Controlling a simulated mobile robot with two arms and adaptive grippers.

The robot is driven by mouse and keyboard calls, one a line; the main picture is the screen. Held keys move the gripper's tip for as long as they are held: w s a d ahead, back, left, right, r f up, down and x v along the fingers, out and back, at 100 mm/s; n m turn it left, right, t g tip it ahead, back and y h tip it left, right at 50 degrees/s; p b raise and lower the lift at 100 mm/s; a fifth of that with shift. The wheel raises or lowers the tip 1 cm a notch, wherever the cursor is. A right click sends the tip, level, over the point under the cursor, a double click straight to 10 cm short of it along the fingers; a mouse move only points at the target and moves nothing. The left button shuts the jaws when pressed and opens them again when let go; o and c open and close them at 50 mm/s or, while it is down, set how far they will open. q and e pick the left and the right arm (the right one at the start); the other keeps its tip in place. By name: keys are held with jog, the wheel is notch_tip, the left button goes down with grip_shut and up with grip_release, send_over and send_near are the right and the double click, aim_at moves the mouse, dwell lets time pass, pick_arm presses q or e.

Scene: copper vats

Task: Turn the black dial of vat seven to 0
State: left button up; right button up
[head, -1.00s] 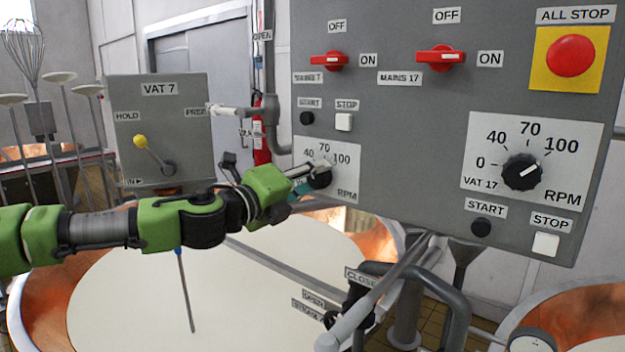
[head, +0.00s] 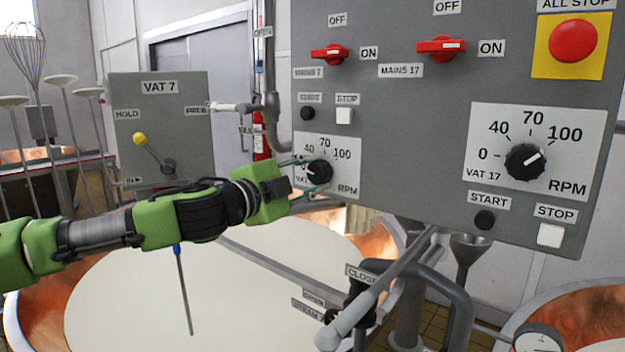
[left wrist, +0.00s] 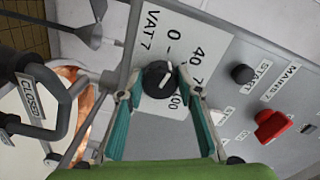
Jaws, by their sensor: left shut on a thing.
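The black dial of vat seven (head: 319,172) sits on a white scale plate (head: 345,190) at the lower left of the grey panel. My left gripper (head: 309,176) reaches it from the left, one finger above and one below. In the left wrist view the dial (left wrist: 158,79) lies between the fingertips (left wrist: 160,84), and the gripper is shut on it. The dial's white mark there seems to point to the upper right, towards the 0 to 40 side; its exact reading is unclear. In the head view part of the scale is hidden. My right gripper is not in view.
The similar vat 17 dial (head: 526,161) is at the right. Red mains switches (head: 330,54), a start button (head: 307,114) and a stop button (head: 344,116) sit above the vat seven dial. The VAT 7 lever box (head: 160,110) stands left. Pipes (head: 440,270) run below.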

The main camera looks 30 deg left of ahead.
pick_arm(q)
jog(key=shift+f+n+b, duration=0.1)
jog(key=shift+n+b, duration=0.25)
jog(key=shift+n, duration=0.85)
jog(key=o, duration=1.1)
